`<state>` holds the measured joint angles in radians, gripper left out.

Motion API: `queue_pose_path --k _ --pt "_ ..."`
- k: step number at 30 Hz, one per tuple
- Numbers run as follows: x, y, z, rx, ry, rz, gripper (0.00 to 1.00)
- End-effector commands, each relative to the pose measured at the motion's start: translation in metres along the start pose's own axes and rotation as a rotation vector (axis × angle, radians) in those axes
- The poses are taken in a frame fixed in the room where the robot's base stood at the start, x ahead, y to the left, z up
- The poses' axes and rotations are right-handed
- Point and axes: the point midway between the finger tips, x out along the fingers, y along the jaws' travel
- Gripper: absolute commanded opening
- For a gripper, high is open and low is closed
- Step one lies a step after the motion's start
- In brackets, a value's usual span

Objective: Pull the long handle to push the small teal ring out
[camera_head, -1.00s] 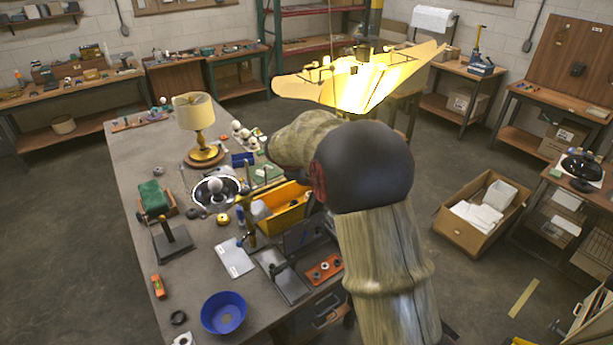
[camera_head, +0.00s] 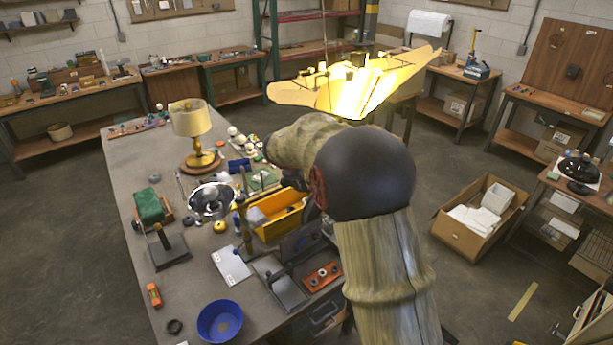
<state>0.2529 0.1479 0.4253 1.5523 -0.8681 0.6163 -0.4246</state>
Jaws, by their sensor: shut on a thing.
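A press-like tool with a thin upright post (camera_head: 246,226) stands on the workbench, left of the yellow bin. I cannot make out its long handle clearly. The small teal ring is too small or hidden to pick out. My arm crosses the middle of the view, and its forearm bends left over the bench's right edge.
A cardboard box (camera_head: 458,238) stands on the floor at right. Bare bench shows at front left.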

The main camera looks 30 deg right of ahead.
Motion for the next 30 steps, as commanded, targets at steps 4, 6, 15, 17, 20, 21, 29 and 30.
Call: queue_pose_path --k 4,6,15,17,20,21,29,30 --pt "-0.008 0.011 0.0 0.007 0.008 0.019 0.4" --pt "-0.011 0.011 -0.001 0.006 0.008 0.019 0.4" --pt "-0.031 0.009 -0.003 0.006 0.01 0.019 0.4" --pt "-0.035 0.008 -0.004 0.006 0.011 0.02 0.4" --pt "-0.041 0.007 -0.005 0.006 0.012 0.019 0.4" --pt "-0.043 0.006 -0.005 0.006 0.013 0.019 0.4" --pt "-0.055 -0.002 -0.005 0.002 0.005 0.008 0.4" --pt "-0.057 -0.003 -0.005 0.002 0.005 0.007 0.4"
